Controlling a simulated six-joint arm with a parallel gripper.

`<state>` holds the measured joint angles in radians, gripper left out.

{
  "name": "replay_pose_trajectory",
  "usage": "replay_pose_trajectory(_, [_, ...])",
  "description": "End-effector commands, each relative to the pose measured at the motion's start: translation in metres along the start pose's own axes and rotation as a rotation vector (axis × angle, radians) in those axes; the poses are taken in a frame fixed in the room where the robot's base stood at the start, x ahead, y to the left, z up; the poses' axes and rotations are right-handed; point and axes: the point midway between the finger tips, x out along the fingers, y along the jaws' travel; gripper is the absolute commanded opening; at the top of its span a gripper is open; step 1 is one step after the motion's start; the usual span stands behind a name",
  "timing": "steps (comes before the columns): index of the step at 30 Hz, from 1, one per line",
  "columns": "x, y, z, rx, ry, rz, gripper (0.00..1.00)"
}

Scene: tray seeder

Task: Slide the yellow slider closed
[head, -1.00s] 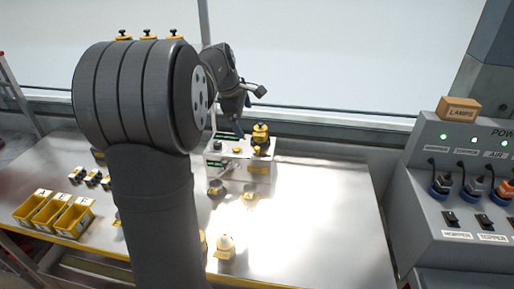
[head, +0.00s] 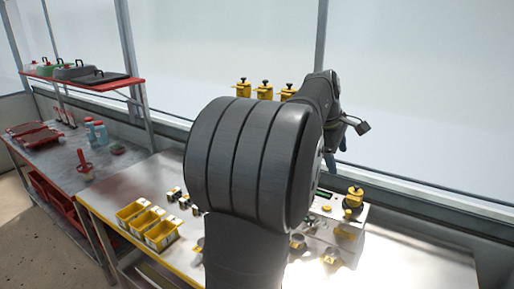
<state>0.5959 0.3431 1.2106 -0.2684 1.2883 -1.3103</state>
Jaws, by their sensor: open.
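The seeder machine (head: 349,247), a pale box with yellow parts, stands on the metal bench to the right of my arm. A yellow knobbed piece (head: 354,197) stands on its top, and a round yellow part (head: 326,208) sits left of that. I cannot make out which yellow part is the slider, or its position; my arm covers the machine's left side. My gripper (head: 337,157) is open and points down above and behind the machine, apart from it. Its fingertips are small and dark, and nothing shows between them.
Yellow bins (head: 146,222) stand at the bench's left, beside small dark-and-white pieces (head: 178,197). Several yellow knobbed pieces (head: 265,90) show at the back, behind my arm. A side table with bottles (head: 96,132) and a red shelf (head: 85,82) is at far left.

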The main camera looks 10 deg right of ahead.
Motion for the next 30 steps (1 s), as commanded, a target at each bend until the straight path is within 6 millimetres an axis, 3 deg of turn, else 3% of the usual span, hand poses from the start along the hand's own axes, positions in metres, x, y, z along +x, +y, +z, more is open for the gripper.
replay_pose_trajectory(1, [0.000, 0.000, 0.000, 0.000, 0.000, 0.000, 0.61])
replay_pose_trajectory(4, [0.001, 0.001, 0.000, 0.008, 0.000, -0.003, 0.41])
replay_pose_trajectory(8, [0.009, 0.009, 0.003, 0.116, 0.006, -0.036, 0.41])
replay_pose_trajectory(21, [0.072, 0.059, 0.029, 1.051, -0.028, -0.350, 0.41])
replay_pose_trajectory(25, [0.082, 0.065, 0.034, 1.198, -0.052, -0.403, 0.41])
replay_pose_trajectory(30, [0.088, 0.065, 0.035, 1.260, -0.065, -0.425, 0.41])
